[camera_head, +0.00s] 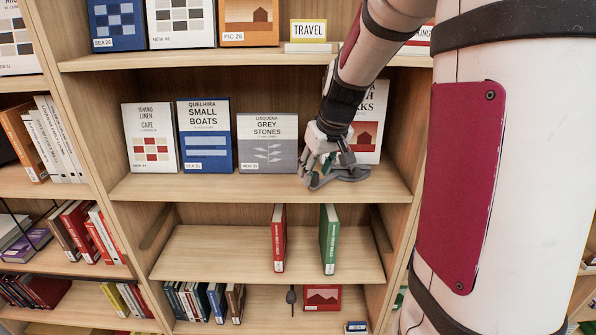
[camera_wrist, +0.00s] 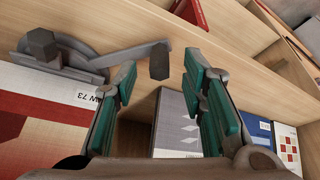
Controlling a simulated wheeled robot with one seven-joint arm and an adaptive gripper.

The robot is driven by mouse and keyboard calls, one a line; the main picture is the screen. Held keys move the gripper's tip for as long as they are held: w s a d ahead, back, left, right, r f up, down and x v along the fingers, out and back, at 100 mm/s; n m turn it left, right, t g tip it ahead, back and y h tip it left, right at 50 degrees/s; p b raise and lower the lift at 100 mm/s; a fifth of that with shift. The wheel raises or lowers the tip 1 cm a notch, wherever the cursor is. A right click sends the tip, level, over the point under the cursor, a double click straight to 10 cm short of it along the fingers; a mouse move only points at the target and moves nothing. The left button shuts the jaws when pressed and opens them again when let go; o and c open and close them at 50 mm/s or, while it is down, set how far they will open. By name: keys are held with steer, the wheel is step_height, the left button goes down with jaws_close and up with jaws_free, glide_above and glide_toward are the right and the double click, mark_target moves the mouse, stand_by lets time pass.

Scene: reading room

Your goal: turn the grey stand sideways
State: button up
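The grey stand (camera_head: 345,174) lies on the middle shelf, in front of the white book with a red picture. In the wrist view the grey stand (camera_wrist: 75,58) shows a rounded base with a dark six-sided post and a thin arm. The arm reaches right to a second post. My gripper (camera_head: 314,178) is low over this shelf at the stand's left side. In the wrist view my gripper (camera_wrist: 160,72) has its green-padded fingers apart. The second post appears between the fingertips, with gaps on both sides. Whether either finger touches it is unclear.
The grey book "Grey Stones" (camera_head: 267,143) stands upright close left of my gripper. "Small Boats" (camera_head: 205,136) and the linen book (camera_head: 150,138) stand further left. The white book (camera_head: 371,124) is behind, partly hidden by my arm. The shelf's front strip (camera_head: 200,188) is clear at left.

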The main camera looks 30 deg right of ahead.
steer(key=shift+x, duration=1)
jaws_close()
